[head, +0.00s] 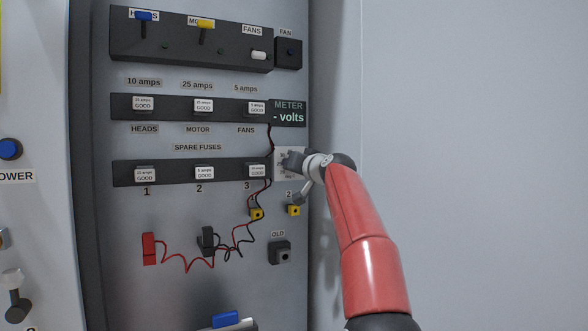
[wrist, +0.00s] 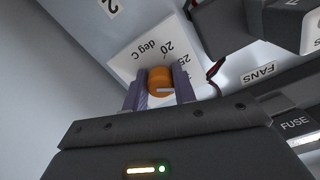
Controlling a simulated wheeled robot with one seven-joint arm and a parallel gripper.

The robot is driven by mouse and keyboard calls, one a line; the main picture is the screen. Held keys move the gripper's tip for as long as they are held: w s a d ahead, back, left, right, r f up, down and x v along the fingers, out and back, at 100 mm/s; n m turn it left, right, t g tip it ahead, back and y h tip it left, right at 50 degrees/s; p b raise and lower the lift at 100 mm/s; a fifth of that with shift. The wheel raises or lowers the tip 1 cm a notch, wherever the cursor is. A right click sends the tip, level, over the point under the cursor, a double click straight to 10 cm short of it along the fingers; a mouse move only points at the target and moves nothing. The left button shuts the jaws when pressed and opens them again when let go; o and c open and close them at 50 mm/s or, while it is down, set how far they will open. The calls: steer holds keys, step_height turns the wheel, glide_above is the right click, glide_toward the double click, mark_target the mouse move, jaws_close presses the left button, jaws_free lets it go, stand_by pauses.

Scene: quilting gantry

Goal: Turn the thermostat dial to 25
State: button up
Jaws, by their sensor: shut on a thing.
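The thermostat dial (wrist: 160,78) is a small orange knob on a white plate (wrist: 122,62) printed "deg C", with marks 20 and 25 visible in the wrist view. My gripper (wrist: 159,84) has one finger on each side of the dial and is shut on it. A short pale line shows on the dial; I cannot tell which number it points to. The other marks are hidden by the fingers. In the head view the plate (head: 282,173) is at the panel's right edge, and my gripper (head: 291,161) covers the dial.
The meter (head: 289,112), reading "- volts", is just above the plate. Fuse strips (head: 223,173) and hanging red and black leads (head: 238,238) lie to the left. Yellow sockets (head: 293,210) are below. Right of the panel is plain wall.

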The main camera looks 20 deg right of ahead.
steer(key=n, duration=0.5)
steer(key=shift+f+n+b, duration=0.2)
steer(key=shift+n+b, duration=0.1)
steer(key=shift+n, duration=0.1)
steer(key=shift+d, duration=0.1)
stand_by(0.3)
steer(key=o, duration=1)
steer(key=shift+r, duration=0.1)
steer(key=shift+s, duration=0.1)
steer(key=s+b, duration=0.3)
steer(key=s, duration=0.4)
steer(key=shift+s, duration=0.3)
